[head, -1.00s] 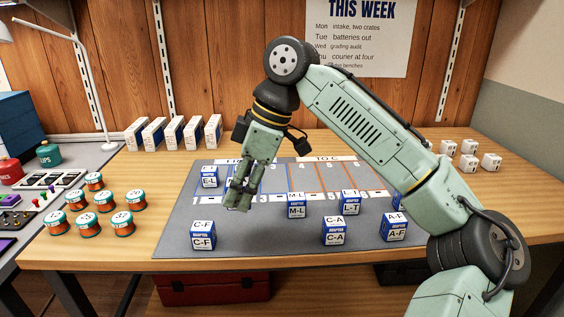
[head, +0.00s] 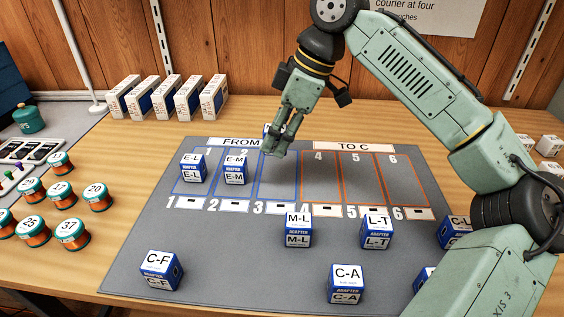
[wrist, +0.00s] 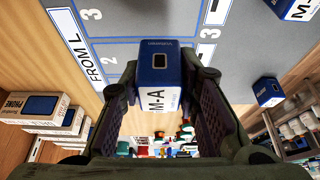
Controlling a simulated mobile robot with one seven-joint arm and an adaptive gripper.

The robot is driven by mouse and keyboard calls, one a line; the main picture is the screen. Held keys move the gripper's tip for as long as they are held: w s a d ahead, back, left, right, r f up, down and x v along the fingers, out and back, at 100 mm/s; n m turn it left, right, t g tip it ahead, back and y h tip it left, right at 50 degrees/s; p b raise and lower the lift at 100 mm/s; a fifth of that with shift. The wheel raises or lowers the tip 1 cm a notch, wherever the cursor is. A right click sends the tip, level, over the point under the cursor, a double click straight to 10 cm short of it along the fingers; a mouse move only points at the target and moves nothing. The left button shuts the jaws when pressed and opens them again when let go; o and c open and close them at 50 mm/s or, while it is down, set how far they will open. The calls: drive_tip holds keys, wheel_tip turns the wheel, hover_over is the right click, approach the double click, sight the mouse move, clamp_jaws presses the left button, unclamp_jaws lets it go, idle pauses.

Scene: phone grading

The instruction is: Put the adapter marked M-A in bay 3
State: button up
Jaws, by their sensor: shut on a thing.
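My gripper (wrist: 156,100) is shut on the blue and white adapter marked M-A (wrist: 158,70), with a finger on each side of it. In the head view my gripper (head: 276,148) is at the far end of bay 3 (head: 280,185), and its fingers hide most of the adapter. I cannot tell whether the adapter touches the mat. The visible near part of bay 3, outlined in blue, is empty. Adapter E-L (head: 192,168) stands in bay 1 and adapter E-M (head: 235,170) in bay 2.
Adapters M-L (head: 298,230), L-T (head: 376,232), C-F (head: 161,270) and C-A (head: 345,284) stand on the grey mat (head: 230,260) in front. The orange bays 4 to 6 (head: 360,180) look empty. White boxes (head: 165,98) stand behind left; labelled round tins (head: 72,232) are at left.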

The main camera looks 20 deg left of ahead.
wheel_tip(320, 180, down, 8)
drive_tip(key=shift+r, duration=0.25)
drive_tip(key=shift+f, duration=0.1)
drive_tip(key=o, duration=1)
drive_tip(key=shift+o, duration=0.2)
drive_tip(key=v, duration=1.2)
